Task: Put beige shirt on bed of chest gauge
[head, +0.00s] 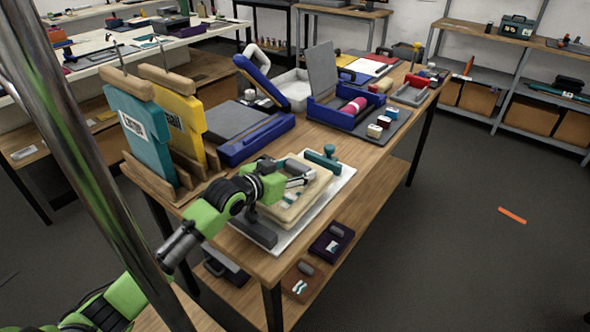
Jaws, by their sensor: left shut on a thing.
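My left gripper (298,182) reaches in from the lower left over the near end of the wooden table and is shut on the beige shirt (285,214). The beige shirt is a flat beige shape with a raised edge, partly hidden by the gripper and wrist. It is over the pale base plate (322,199) of what looks like the chest gauge, between a dark grey block (257,233) and a teal piece (324,158). I cannot tell whether the shirt touches the plate. My right gripper is not in view.
Teal (137,130) and yellow (182,112) shirt-shaped boards stand upright in a wooden rack on the left. A blue press (255,139) and an open blue case (347,112) stand behind. A lower shelf (355,218) holds small trays. Floor on the right is mostly clear.

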